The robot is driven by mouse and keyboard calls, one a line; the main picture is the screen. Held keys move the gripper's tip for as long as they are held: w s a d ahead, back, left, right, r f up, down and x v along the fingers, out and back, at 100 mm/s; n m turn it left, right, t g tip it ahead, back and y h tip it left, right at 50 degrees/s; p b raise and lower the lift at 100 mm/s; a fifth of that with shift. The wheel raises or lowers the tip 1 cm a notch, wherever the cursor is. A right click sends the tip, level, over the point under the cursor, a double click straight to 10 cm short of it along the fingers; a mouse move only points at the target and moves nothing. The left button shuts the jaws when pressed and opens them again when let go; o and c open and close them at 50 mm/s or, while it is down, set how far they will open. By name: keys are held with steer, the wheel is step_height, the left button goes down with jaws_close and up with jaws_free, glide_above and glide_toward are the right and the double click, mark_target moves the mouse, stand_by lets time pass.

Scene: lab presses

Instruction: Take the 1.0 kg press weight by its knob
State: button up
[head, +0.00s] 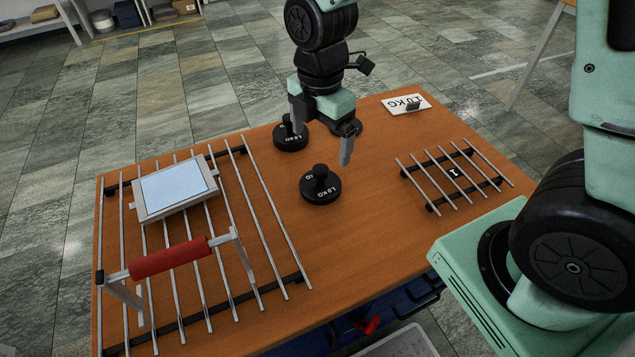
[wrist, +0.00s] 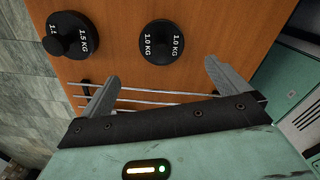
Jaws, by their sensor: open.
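The 1.0 kg press weight (head: 320,190), a black disc with an upright knob, stands on the wooden table in the head view. It also shows at the upper middle of the wrist view (wrist: 161,42), beyond my fingertips. My gripper (head: 322,141) is open and empty, above and behind this weight in the head view. Its two fingers spread wide in the wrist view (wrist: 163,84), with no knob between them. A second black weight (head: 291,137) stands further back by one finger; the wrist view shows its 1.5 KG marking (wrist: 70,38).
A small rod rack (head: 455,175) is at the right. A large rack (head: 190,270) at the left carries a red-handled press (head: 170,258).

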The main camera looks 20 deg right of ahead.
mark_target(320, 169)
steer(key=f, duration=1)
steer(key=shift+s+f, duration=0.2)
steer(key=shift+f, duration=0.15)
steer(key=shift+r, duration=0.1)
steer(key=c, duration=1.7)
